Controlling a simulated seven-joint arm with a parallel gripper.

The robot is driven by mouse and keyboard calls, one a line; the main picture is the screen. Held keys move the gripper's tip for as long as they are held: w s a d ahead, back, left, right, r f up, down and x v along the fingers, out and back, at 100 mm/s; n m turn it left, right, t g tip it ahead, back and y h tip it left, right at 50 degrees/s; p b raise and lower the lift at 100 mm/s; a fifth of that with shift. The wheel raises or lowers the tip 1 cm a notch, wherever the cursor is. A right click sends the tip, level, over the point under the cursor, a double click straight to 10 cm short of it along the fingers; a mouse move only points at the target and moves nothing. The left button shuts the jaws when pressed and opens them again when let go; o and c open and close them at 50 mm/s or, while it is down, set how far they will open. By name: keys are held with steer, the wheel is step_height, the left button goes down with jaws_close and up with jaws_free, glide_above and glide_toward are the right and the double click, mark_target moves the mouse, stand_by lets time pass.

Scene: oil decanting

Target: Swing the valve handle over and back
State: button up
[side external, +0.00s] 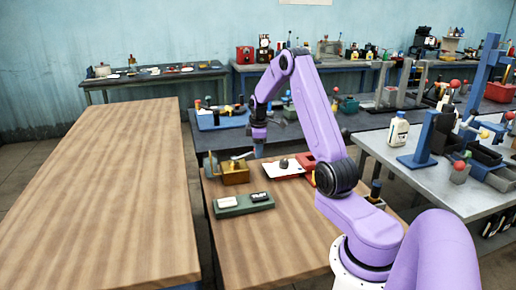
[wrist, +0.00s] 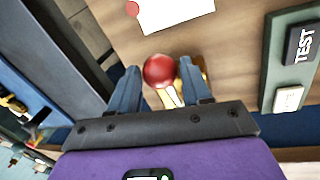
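The brass valve body (side external: 235,173) stands on the wooden bench, with a pale metal handle (side external: 243,156) across its top. In the wrist view the handle's red ball knob (wrist: 159,71) shows between my fingers, with part of its pale lever (wrist: 173,96) below it. My gripper (side external: 258,152) points down at the handle's right end. In the wrist view my gripper (wrist: 159,75) has its two blue fingers apart, one on each side of the knob, with visible gaps. The knob is hidden in the side view.
A green block (side external: 228,213) with a white and a black label, one reading TEST, lies in front of the valve. The bench's front is clear.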

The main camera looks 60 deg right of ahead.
jaws_close()
steer(key=a+m+g, duration=0.3)
steer(key=a+m, duration=1)
steer(key=m, duration=0.5)
steer(key=shift+w+y, duration=0.3)
steer(key=shift+w, duration=0.05)
steer(key=shift+a, duration=0.15)
stand_by(0.3)
steer(key=shift+o, duration=2.4)
jaws_free()
